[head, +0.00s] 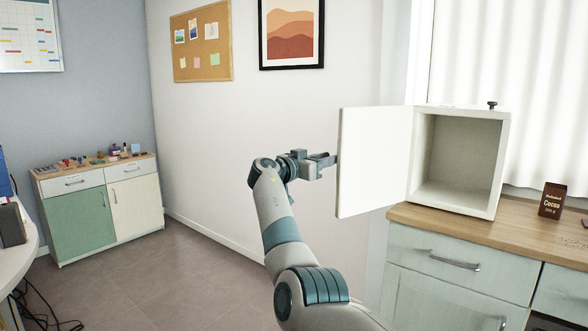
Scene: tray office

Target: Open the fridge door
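The fridge (504,165) is a small white box on the wooden counter at the right. Its door (375,160) stands wide open, swung out to the left, and the inside of the fridge shows empty. My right gripper (328,160) is at the left, free edge of the door, about halfway up. The fingertips meet or pass behind that edge, so I cannot tell whether they touch it or how far apart they are. My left gripper is not in view.
A brown cocoa box (552,200) stands on the counter (450,222) right of the fridge. A low green and white cabinet (100,207) with small items on top is at the far left. A white table edge (18,255) shows at the left.

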